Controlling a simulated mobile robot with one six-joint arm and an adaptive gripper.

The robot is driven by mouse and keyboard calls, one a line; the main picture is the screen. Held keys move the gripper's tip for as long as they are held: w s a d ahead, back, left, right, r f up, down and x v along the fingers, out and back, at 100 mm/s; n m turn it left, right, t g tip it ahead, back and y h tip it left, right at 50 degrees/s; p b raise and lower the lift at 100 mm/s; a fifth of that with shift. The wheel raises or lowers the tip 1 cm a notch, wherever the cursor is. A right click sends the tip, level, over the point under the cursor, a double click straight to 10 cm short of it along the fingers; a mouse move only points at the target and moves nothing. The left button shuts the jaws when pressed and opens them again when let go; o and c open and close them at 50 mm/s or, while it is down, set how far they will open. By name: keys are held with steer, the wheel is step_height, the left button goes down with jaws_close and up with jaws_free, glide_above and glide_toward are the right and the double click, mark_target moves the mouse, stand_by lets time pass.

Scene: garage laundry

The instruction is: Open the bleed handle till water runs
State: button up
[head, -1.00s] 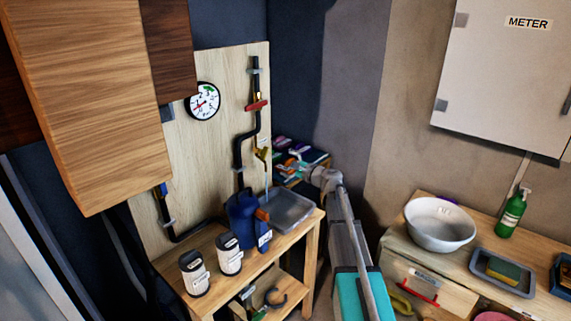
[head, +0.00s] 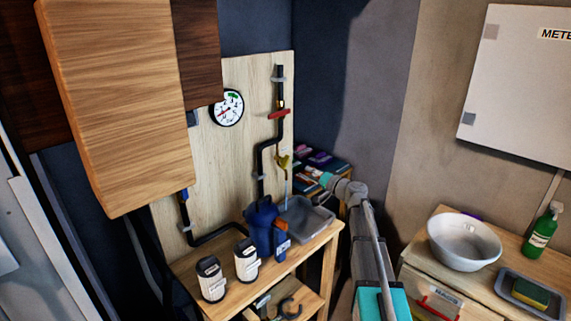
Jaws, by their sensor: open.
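The yellow bleed handle (head: 284,161) sits on the black pipework low on the wooden wall panel. A thin pale-blue vertical line (head: 286,188) shows below it, toward the grey tray (head: 307,218); I cannot tell whether it is running water or a tube. A red handle (head: 279,114) is higher on the same pipe. My gripper (head: 304,173) is open and to the right of the yellow handle, apart from it in the picture. Its fingers are small and hard to make out against the colourful items behind.
A blue jug (head: 261,225) and two white-labelled canisters (head: 211,280) (head: 246,260) stand on the wooden bench (head: 190,265). A round gauge (head: 227,108) is on the panel. A wooden cabinet (head: 115,100) hangs at left. A white bowl (head: 465,242) is on the right counter.

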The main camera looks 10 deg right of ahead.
mark_target(286, 162)
steer(key=n, duration=0.6)
steer(key=shift+s+d+f, duration=0.1)
steer(key=shift+s+d, duration=0.1)
steer(key=x, duration=1.3)
steer(key=shift+w+a, duration=0.25)
steer(key=shift+w, duration=0.1)
jaws_close()
